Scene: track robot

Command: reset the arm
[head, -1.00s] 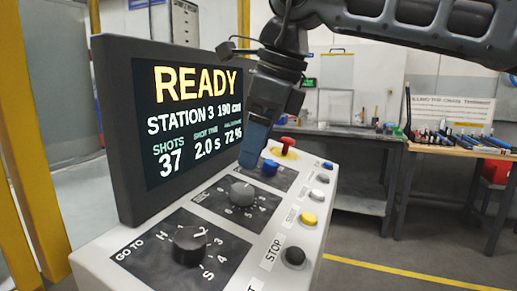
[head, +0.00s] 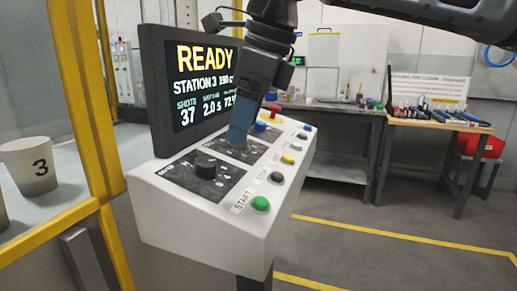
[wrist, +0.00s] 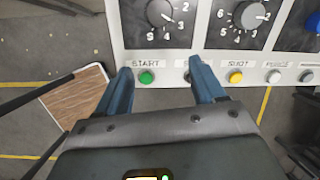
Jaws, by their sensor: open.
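My gripper (head: 236,143) hangs from above in front of the control panel (head: 205,215), its blue fingers hiding part of the dials area in the head view. In the wrist view my gripper (wrist: 160,74) has its two blue fingers spread apart with nothing between them. The green START button (wrist: 147,78) and the black STOP button (wrist: 189,78) appear past the fingertips, between them in the picture. I cannot tell the height of the fingers above the panel. The black GO TO knob (head: 205,167) is left of the gripper in the head view.
The screen (head: 200,80) reads READY, STATION 3, SHOTS 37. A yellow post (head: 88,90) and a cup marked 3 (head: 30,165) are at left.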

